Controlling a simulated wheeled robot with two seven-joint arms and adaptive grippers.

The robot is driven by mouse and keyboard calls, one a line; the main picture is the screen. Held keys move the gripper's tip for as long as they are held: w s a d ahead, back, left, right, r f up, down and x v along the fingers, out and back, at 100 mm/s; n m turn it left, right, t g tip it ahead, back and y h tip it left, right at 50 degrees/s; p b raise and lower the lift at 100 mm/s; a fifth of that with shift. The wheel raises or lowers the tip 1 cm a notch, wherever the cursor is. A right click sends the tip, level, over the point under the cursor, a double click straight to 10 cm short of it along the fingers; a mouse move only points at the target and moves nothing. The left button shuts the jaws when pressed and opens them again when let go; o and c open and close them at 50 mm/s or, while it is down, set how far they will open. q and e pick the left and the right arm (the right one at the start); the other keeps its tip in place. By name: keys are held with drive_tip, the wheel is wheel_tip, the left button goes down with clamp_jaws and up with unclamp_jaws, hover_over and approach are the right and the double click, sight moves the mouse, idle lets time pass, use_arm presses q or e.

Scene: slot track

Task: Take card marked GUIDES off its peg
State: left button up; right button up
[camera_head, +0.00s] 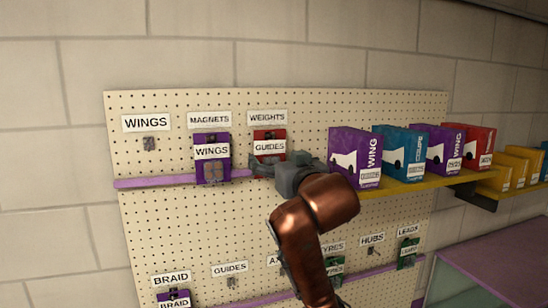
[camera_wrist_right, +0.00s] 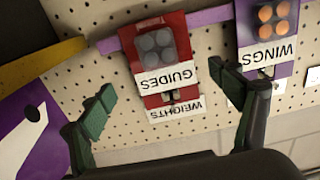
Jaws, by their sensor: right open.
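The red card marked GUIDES (camera_head: 270,134) hangs on a peg under the WEIGHTS label (camera_head: 267,117) on the pegboard. In the right wrist view the card (camera_wrist_right: 160,58) appears upside down, with grey round parts in its pack. My right gripper (camera_head: 280,165) is at the card's lower part and hides it in the head view. In the wrist view its two green-padded fingers (camera_wrist_right: 168,92) are spread wide, one on each side of the card, with nothing gripped. My left gripper is not in view.
A purple WINGS card (camera_head: 212,148) hangs close left, under MAGNETS; one finger is near it in the wrist view. A yellow shelf (camera_head: 420,184) with several boxes stands right. An empty peg (camera_head: 231,282) is under the lower GUIDES label. The WINGS-label peg (camera_head: 149,145) is bare.

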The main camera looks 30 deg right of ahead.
sight(270, 154)
drive_tip(key=shift+p+x, duration=0.4)
drive_tip(key=shift+x, duration=0.55)
drive_tip(key=w, duration=0.2)
drive_tip(key=w+f, duration=0.1)
drive_tip(key=w, duration=0.1)
drive_tip(key=shift+d, duration=0.1)
drive_tip(key=shift+s+r, duration=0.2)
drive_tip(key=shift+s, duration=0.4)
drive_tip(key=shift+s+r, duration=0.1)
drive_tip(key=shift+s, duration=0.2)
drive_tip(key=shift+c, duration=1)
drive_tip(key=shift+w+f, duration=0.25)
drive_tip(key=shift+w, duration=0.4)
drive_tip(key=c, duration=0.5)
drive_tip(key=shift+s+r, duration=0.15)
drive_tip(key=shift+s, duration=0.25)
drive_tip(key=c, duration=0.3)
drive_tip(key=shift+c, duration=0.7)
drive_tip(key=o, duration=0.4)
drive_tip(key=shift+w, duration=0.2)
drive_tip(key=c, duration=0.4)
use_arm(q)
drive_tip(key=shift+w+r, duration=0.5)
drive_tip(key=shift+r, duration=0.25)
use_arm(e)
drive_tip(key=shift+s, duration=0.1)
